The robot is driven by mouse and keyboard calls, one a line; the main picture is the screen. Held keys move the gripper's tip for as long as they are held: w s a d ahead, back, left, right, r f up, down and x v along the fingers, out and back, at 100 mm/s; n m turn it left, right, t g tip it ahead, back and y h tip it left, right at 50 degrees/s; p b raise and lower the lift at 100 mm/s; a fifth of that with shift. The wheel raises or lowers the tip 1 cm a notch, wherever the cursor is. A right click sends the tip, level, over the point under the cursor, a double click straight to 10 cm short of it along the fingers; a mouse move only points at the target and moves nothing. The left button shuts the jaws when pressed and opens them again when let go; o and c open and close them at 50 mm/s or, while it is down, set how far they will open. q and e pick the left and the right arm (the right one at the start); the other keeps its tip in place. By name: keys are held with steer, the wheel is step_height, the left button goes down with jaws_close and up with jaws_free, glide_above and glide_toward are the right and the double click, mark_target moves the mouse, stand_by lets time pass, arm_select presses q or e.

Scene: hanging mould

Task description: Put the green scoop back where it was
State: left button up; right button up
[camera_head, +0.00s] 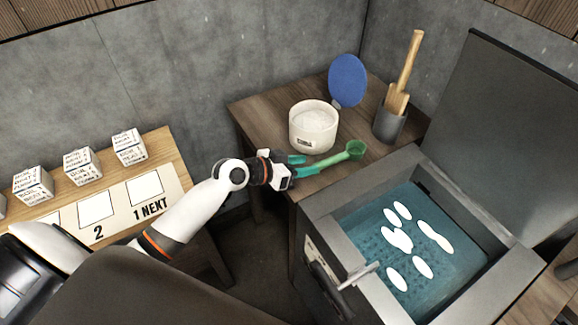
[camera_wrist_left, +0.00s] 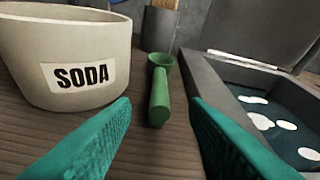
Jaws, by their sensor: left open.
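The green scoop (camera_head: 340,157) lies on the wooden table in front of the soda tub, its bowl pointing away to the right. In the left wrist view the scoop (camera_wrist_left: 160,92) lies between and beyond my fingertips, its handle end toward me. My left gripper (camera_head: 297,167) is open at the handle end, and its teal fingers (camera_wrist_left: 158,125) stand apart on either side with nothing between them touching. The cream tub labelled SODA (camera_head: 313,126) holds white powder and stands just behind the scoop. My right gripper is not in view.
A blue round paddle (camera_head: 347,81) and a dark pot (camera_head: 390,124) with a wooden tool stand at the back. The open-lidded basin (camera_head: 420,240) with blue liquid and white ovals is close on the right. Labelled cubes (camera_head: 82,166) sit on the left bench.

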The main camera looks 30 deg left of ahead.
arm_select(q)
steer(key=shift+v, duration=2.35)
